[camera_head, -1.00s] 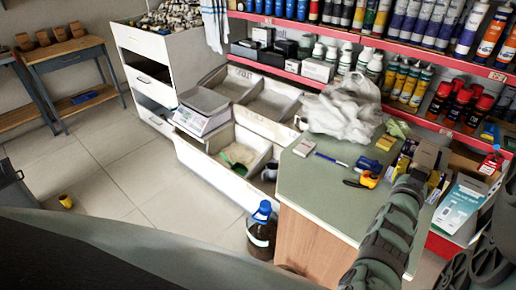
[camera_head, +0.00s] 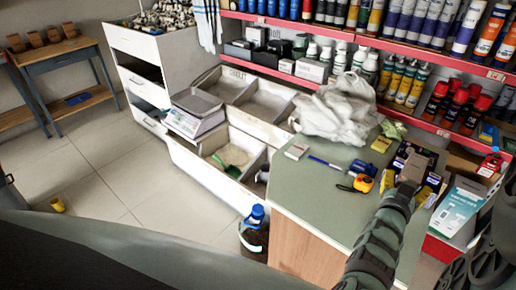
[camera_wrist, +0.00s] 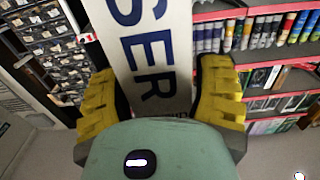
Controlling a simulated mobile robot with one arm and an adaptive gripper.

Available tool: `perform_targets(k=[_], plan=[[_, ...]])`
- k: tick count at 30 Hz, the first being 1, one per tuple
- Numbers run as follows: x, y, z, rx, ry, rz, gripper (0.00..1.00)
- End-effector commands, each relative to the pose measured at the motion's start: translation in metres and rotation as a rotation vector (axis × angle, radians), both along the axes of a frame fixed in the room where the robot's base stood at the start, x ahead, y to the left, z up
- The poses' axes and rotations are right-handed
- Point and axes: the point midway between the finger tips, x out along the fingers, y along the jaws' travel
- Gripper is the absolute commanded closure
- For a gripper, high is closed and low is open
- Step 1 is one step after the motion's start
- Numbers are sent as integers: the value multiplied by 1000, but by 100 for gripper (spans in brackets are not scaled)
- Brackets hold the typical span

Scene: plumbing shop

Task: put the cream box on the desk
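In the wrist view, a pale cream-white box (camera_wrist: 150,45) with large blue letters reading "SER" stands between the two yellow fingers of my gripper (camera_wrist: 158,95). The fingers press against its two sides, and its lower end is hidden behind the green gripper body. In the head view my arm rises at the lower right, and I cannot make out the fingers or held box there. A desk-height counter with a green top (camera_head: 310,190) stands in front of my arm. A wooden-topped worktable (camera_head: 65,55) stands at the far left; I cannot tell which is the desk.
The counter carries a crumpled plastic bag (camera_head: 340,108), a yellow tape measure (camera_head: 362,183), a blue pen and small boxes. A scale (camera_head: 195,115) sits on white bins. A blue-capped bottle (camera_head: 254,235) and a yellow cup (camera_head: 57,205) stand on otherwise open floor. Full shelves line the back.

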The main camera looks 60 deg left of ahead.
Motion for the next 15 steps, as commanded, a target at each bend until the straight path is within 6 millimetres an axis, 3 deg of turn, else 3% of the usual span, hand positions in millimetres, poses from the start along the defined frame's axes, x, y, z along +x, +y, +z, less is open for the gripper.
perform_targets(k=[4,15], plan=[[0,0,0,0,1,0,19],[-2,0,5,-1,2,0,19]])
